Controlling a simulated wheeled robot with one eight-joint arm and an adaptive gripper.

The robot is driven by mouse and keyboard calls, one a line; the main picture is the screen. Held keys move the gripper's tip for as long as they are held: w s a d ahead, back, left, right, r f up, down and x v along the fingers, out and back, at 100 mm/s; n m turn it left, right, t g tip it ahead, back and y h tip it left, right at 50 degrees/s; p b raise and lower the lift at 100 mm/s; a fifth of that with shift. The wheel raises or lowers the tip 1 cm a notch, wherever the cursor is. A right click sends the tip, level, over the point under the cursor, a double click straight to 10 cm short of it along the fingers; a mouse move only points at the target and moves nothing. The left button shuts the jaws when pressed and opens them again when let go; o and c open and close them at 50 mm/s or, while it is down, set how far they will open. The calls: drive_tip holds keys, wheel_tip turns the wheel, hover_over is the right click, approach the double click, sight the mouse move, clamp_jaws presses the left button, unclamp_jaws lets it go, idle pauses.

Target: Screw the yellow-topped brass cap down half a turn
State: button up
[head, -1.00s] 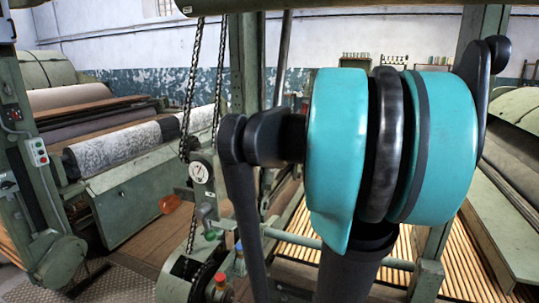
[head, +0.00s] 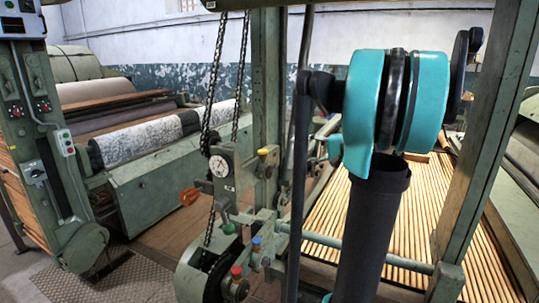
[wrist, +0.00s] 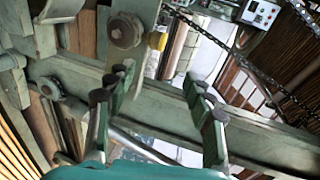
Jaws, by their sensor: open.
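The yellow-topped cap (head: 266,153) shows small in the head view, on the green frame near the upright post. In the wrist view a yellow knob (wrist: 157,40) sits at the upper middle, beside a round brownish disc (wrist: 126,30) on the green frame; it looks like the same cap. My gripper (wrist: 160,90) is open and empty in the wrist view, with its green, dark-tipped fingers spread wide. The yellow knob lies above the gap between the fingers and apart from them. In the head view I cannot make out the fingers.
Red (head: 236,272), blue (head: 256,243) and green (head: 229,228) tops sit lower on the machine. A dial gauge (head: 219,165) and hanging chains (head: 213,95) are at the left. A green beam (wrist: 160,112) crosses behind my fingers. Wooden slats (head: 415,215) lie right.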

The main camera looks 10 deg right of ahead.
sight(267, 154)
drive_tip(key=d+f+m+g+y, duration=0.1)
drive_tip(key=d+f+m+y, duration=0.3)
drive_tip(key=m, duration=1.2)
drive_tip(key=x, duration=1.5)
drive_tip(key=shift+a, duration=0.4)
drive_tip(key=shift+w+r, duration=0.1)
drive_tip(key=shift+r, duration=0.05)
drive_tip(key=shift+c, duration=0.4)
drive_tip(key=c, duration=1.1)
drive_tip(key=shift+s+a+m+t+h, duration=0.1)
drive_tip(key=shift+s+m+t+h, duration=0.05)
drive_tip(key=shift+m+t+h, duration=0.4)
drive_tip(key=shift+s+a+m+t+h, duration=0.15)
drive_tip(key=shift+m+t+h, duration=0.2)
drive_tip(key=shift+m+t, duration=0.25)
drive_tip(key=shift+s+m+t+h, duration=0.1)
drive_tip(key=shift+m+t+h, duration=1.15)
drive_tip(key=shift+t+h, duration=0.25)
